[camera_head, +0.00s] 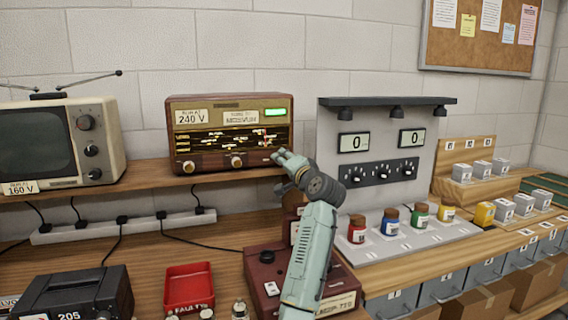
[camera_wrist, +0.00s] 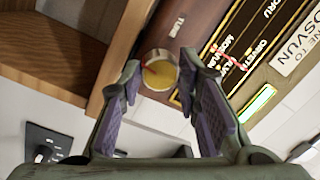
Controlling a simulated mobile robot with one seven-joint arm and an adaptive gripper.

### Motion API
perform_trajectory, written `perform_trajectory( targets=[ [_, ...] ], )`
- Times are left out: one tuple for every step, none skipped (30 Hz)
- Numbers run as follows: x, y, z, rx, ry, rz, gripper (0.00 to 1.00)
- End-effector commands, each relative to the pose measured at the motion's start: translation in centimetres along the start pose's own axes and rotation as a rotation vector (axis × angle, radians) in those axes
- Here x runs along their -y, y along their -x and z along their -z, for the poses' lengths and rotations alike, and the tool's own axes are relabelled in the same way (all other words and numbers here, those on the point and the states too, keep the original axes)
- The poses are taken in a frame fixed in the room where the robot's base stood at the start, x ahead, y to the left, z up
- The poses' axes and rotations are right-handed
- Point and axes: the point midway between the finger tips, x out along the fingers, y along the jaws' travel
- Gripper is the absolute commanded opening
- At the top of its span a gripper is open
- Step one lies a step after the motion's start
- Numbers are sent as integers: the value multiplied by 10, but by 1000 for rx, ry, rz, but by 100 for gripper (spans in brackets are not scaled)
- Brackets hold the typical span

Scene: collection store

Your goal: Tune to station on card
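A brown radio (camera_head: 185,145) stands on the wooden shelf in the head view. Its card (camera_head: 241,117) seems to read "TUNE TO MOSVUN"; part of it shows in the wrist view (camera_wrist: 297,52). The dark dial (camera_head: 222,142) carries station names, and a red mark shows on it in the wrist view. My gripper (camera_head: 284,158) is at the radio's lower right front. In the wrist view my open gripper (camera_wrist: 160,82) has a finger on each side of the yellowish tuning knob (camera_wrist: 159,72), marked "TUNE". Small gaps seem to remain. The head view hides this knob behind my gripper.
A "RUN AT 240 V" card (camera_head: 190,117) and a green light (camera_head: 276,112) are on the radio. An old television (camera_head: 50,145) stands left. A grey panel (camera_head: 385,140) with two displays stands right, above coloured jars. A red tray (camera_head: 189,285) lies below.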

Motion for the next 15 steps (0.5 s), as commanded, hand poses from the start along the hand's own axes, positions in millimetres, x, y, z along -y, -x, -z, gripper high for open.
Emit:
perform_trajectory(
  targets=[
    [0, 0, 0, -1, 0, 0, 35],
    [0, 0, 0, -1, 0, 0, 37],
    [0, 0, 0, 0, 0, 0, 39],
    [0, 0, 0, 0, 1, 0, 41],
    [0, 0, 0, 0, 0, 0, 43],
    [0, 0, 0, 0, 1, 0, 46],
    [0, 0, 0, 0, 1, 0, 48],
    [0, 0, 0, 0, 1, 0, 50],
    [0, 0, 0, 1, 1, 0, 50],
    [0, 0, 0, 1, 1, 0, 50],
    [0, 0, 0, 1, 1, 0, 50],
    [0, 0, 0, 1, 1, 0, 50],
    [0, 0, 0, 1, 1, 0, 50],
    [0, 0, 0, 1, 1, 0, 50],
    [0, 0, 0, 1, 1, 0, 50]
  ],
)
